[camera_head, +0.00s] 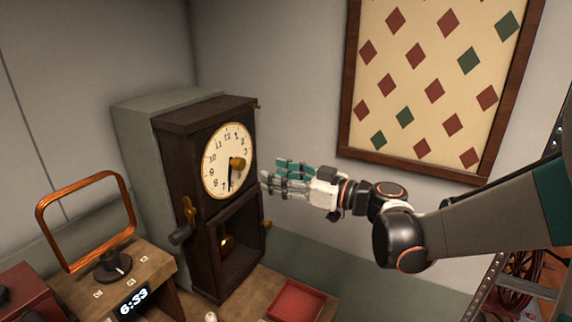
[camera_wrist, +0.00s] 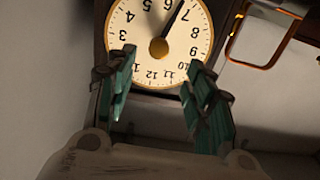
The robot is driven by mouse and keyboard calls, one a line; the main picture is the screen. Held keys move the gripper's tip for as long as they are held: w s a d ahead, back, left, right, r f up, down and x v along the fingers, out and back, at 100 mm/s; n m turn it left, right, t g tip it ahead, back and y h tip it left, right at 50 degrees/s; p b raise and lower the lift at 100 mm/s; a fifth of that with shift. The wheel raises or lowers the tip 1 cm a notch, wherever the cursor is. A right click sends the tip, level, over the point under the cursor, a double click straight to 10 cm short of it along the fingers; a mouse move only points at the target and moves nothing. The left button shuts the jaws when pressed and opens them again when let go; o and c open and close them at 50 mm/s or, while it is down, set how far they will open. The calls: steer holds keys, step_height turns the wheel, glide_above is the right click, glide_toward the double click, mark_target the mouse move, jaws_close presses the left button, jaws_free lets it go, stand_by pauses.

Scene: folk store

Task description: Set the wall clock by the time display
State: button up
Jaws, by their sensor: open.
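The wall clock (camera_head: 213,174) has a dark wooden case and a round cream dial. A gold knob (camera_head: 238,163) sits at the dial's centre; it also shows in the wrist view (camera_wrist: 158,48). I can make out one dark hand (camera_wrist: 172,18), pointing between 6 and 7; a second is not distinguishable. The time display (camera_head: 133,302) reads 6:33 in white digits. My gripper (camera_head: 268,181) is open and empty, to the right of the clock. In the wrist view, my gripper's (camera_wrist: 158,75) green fingers stand apart before the upside-down dial, the knob appearing between and beyond their tips.
A gold key-like handle (camera_head: 189,212) and a dark crank (camera_head: 181,235) are on the clock's left side. An orange-framed stand (camera_head: 60,232) stands at left above the display. A red tray (camera_head: 297,300) lies below my gripper. A framed diamond-pattern panel (camera_head: 395,110) hangs behind.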

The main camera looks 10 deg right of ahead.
mark_target(243, 165)
steer(key=shift+x, duration=4.8)
steer(key=shift+w+a+r, duration=0.1)
steer(key=c, duration=0.8)
steer(key=shift+o, duration=0.2)
